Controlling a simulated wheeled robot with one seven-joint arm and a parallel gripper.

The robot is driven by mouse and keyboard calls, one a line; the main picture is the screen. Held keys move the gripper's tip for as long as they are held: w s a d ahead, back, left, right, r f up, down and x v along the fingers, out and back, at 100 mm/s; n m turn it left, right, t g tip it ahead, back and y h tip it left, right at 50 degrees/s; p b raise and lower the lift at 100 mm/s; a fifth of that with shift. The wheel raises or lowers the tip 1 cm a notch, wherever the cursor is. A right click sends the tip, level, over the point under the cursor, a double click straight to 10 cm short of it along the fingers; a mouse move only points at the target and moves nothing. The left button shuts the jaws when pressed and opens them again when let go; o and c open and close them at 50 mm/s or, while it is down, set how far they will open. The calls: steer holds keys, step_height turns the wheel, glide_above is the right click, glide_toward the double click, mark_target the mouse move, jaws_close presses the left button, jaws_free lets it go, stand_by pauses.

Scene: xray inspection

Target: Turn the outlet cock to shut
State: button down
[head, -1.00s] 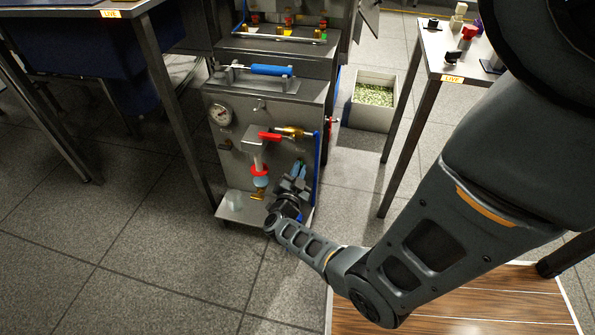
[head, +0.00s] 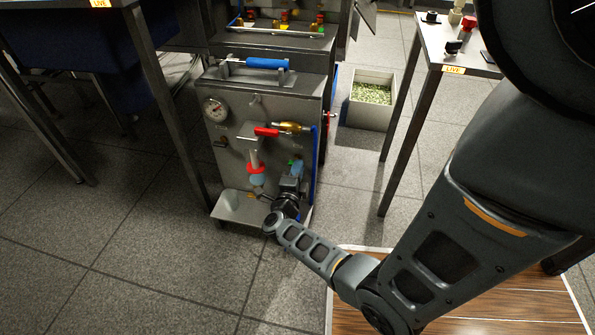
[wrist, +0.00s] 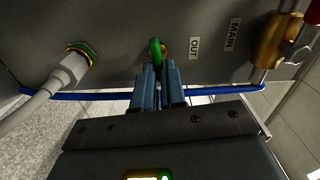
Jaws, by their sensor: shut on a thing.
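The outlet cock has a green handle (wrist: 155,50) beside the "OUT" label (wrist: 194,48) on the steel panel in the wrist view. My gripper (wrist: 158,75) is shut on the green handle, with its two blue-grey fingers on either side of it. The lower part of the handle is hidden between the fingers. In the head view my gripper (head: 292,183) is at the lower right of the panel, and only a small bit of green shows there.
A brass valve (wrist: 270,42) with a red handle is by the "MAIN" label. A white hose (wrist: 62,75) joins the panel at left. A blue tube (wrist: 95,96) runs along the panel edge. A tray (head: 232,207) sticks out below. A granule-filled bin (head: 368,112) stands right.

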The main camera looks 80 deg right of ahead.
steer(key=shift+f+m, duration=0.2)
steer(key=shift+m, duration=0.4)
steer(key=c, duration=1.2)
jaws_free()
steer(key=shift+a+r, duration=0.1)
steer(key=a+p, duration=0.1)
steer(key=a, duration=0.6)
steer(key=shift+w+a+p, duration=0.3)
steer(key=shift+w+p, duration=0.1)
